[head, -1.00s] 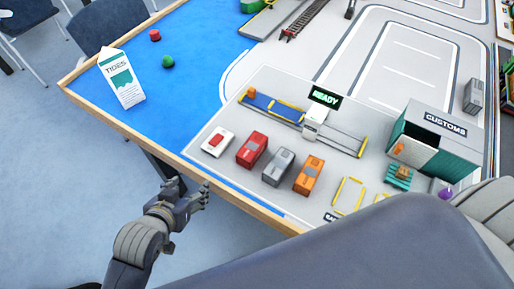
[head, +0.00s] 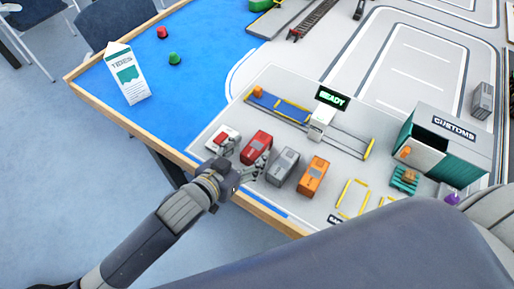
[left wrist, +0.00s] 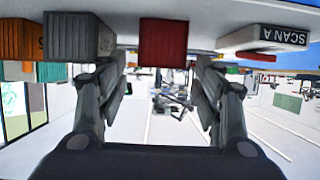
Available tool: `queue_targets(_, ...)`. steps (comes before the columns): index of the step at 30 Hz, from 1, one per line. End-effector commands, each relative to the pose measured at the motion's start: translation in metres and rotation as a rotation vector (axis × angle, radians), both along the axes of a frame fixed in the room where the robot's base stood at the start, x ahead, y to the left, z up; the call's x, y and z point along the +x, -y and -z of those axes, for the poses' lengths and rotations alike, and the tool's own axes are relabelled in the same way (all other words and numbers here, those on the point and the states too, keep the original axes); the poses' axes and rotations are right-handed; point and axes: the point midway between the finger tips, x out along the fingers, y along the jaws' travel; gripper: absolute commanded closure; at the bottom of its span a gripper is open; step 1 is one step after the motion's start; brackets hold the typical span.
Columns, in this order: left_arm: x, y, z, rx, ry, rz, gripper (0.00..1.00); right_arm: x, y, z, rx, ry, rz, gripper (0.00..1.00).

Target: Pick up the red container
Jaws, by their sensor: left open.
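The red container (head: 257,146) stands on the near edge of the grey board, second from the left in a row. It also shows in the left wrist view (left wrist: 163,42), centred ahead between the fingers. My left gripper (head: 241,163) is at the table's near edge, just in front of the red container. Its fingers are spread and empty, as the left wrist view (left wrist: 155,75) shows. I cannot tell whether a finger touches the container. My right gripper is not in view.
A white block with a red top (head: 222,140) stands left of the red container. A grey container (head: 281,166) and an orange container (head: 313,176) stand to its right. A gantry with a READY sign (head: 332,98) is behind. A carton (head: 127,76) stands far left.

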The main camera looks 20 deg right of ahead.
Motion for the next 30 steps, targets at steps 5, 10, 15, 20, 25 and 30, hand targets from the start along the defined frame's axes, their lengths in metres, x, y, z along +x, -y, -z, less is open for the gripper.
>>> queue_targets(5, 0.011, 0.014, 0.008, 0.0, 0.0, 0.0, 0.39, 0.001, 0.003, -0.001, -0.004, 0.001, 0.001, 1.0)
queue_targets(10, 0.024, 0.03, 0.018, 0.001, -0.001, 0.0, 0.39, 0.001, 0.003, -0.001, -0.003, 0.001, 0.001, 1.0)
queue_targets(15, 0.029, 0.037, 0.022, 0.0, 0.0, 0.0, 0.39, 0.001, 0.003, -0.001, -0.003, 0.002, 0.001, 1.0)
queue_targets(20, 0.029, 0.037, 0.022, 0.0, 0.0, 0.0, 0.39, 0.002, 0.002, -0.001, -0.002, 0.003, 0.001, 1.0)
queue_targets(25, 0.029, 0.037, 0.022, 0.0, 0.0, 0.0, 0.69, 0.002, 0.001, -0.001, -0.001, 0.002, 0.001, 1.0)
queue_targets(30, 0.029, 0.036, 0.022, 0.001, -0.001, 0.0, 0.89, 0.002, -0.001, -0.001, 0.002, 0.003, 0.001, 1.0)
